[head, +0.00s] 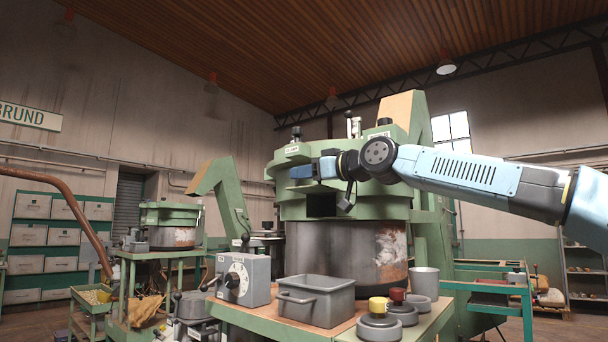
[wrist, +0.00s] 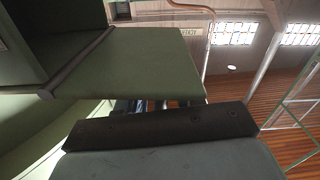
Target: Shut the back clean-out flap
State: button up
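The large green hopper (head: 345,195) stands ahead of me, with a dark square opening (head: 322,205) in its green band. My gripper (head: 318,168) is in front of the band, above and close to that opening. In the wrist view a flat green flap (wrist: 145,65) stands out from a green body, with a dark rod (wrist: 78,65) along one edge like a hinge. It looks open. A dark bar and grey block, likely part of my gripper, fill the bottom of that view near the flap. Contact is unclear, and the fingertips do not show clearly.
A grey bin (head: 316,300), a control box with a dial (head: 242,278), a metal cup (head: 425,283) and weights with red and yellow knobs (head: 379,322) stand on the bench below. A smaller green hopper (head: 170,215) stands farther back on the left.

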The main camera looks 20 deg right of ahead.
jog(key=shift+w+a, duration=0.1)
grip_shut()
dwell(0.3)
jog(key=shift+a, duration=0.1)
dwell(0.4)
